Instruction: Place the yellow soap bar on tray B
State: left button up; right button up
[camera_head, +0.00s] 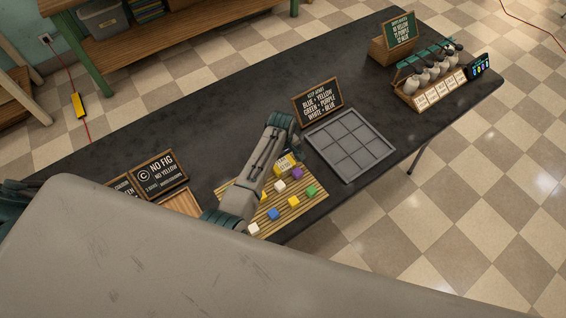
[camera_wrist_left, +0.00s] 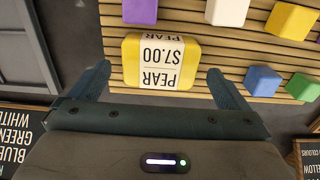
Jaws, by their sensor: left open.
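The yellow soap bar (camera_head: 284,169) lies on the slatted wooden mat (camera_head: 290,222). Its white label reads PEAR $7.00 in the left wrist view (camera_wrist_left: 160,62). My left gripper (camera_wrist_left: 160,82) is open, with its fingers to either side of the bar's near end. In the head view the left gripper (camera_head: 288,146) hangs at the mat's far edge, and its tips are hard to make out. No letter B is readable on any tray. A grey tray with square compartments (camera_head: 350,145) lies right of the mat and looks empty. My right gripper is not in view.
Purple (camera_head: 297,173), white (camera_head: 280,187), green (camera_head: 311,191), yellow (camera_head: 293,202) and blue (camera_head: 273,214) blocks crowd the mat. A keep-apart sign (camera_head: 318,102) stands behind the grey tray. A sign marked C (camera_head: 159,175) stands left. The dark tabletop (camera_head: 220,105) behind is clear.

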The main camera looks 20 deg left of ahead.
pick_arm(q)
jog(key=shift+f, duration=0.25)
jog(key=c, duration=1.1)
jog(key=shift+c, duration=0.6)
jog(key=shift+r, duration=0.15)
